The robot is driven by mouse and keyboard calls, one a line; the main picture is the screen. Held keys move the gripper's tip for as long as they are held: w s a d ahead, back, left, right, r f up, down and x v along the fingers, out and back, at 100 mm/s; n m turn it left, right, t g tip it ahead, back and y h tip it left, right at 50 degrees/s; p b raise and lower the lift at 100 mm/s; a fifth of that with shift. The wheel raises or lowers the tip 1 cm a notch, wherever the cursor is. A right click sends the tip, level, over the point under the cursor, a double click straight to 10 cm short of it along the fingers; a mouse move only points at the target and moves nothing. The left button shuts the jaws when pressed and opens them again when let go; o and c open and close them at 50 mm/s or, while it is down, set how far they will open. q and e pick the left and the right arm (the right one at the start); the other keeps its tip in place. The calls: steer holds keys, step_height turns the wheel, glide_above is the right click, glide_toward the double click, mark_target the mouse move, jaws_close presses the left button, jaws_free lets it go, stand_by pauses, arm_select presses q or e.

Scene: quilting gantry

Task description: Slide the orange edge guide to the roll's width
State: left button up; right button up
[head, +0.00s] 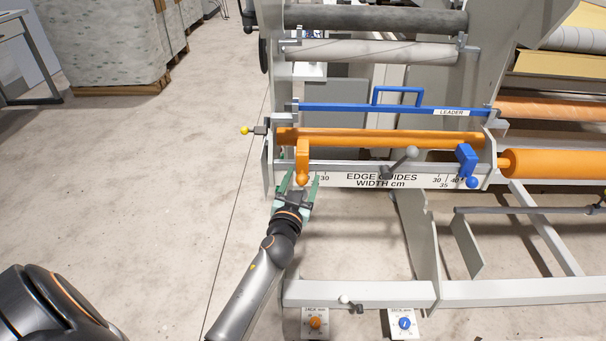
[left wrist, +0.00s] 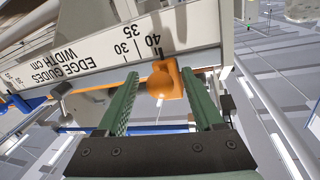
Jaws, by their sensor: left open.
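The orange edge guide (head: 303,152) sits at the left end of the white scale rail (head: 400,180), with its round orange knob hanging at the front. In the left wrist view the orange edge guide (left wrist: 172,72) stands near the 40 mark. My left gripper (head: 302,180) is open, its green fingers on either side of the knob; it also shows in the left wrist view (left wrist: 160,92). I cannot tell whether a finger touches the knob. The blue edge guide (head: 466,158) is at the right end, near 40. A long orange roll (head: 390,138) lies behind the guides. My right gripper is out of view.
A grey lever with a round knob (head: 411,152) stands in front of the rail between the guides. A blue leader bar (head: 400,109) crosses above. Orange (head: 315,323) and blue (head: 404,323) dials sit below.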

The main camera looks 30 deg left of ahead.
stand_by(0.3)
arm_select(q)
steer(key=c, duration=1)
jaws_close()
steer(key=shift+a+r, duration=0.1)
steer(key=shift+r, duration=0.1)
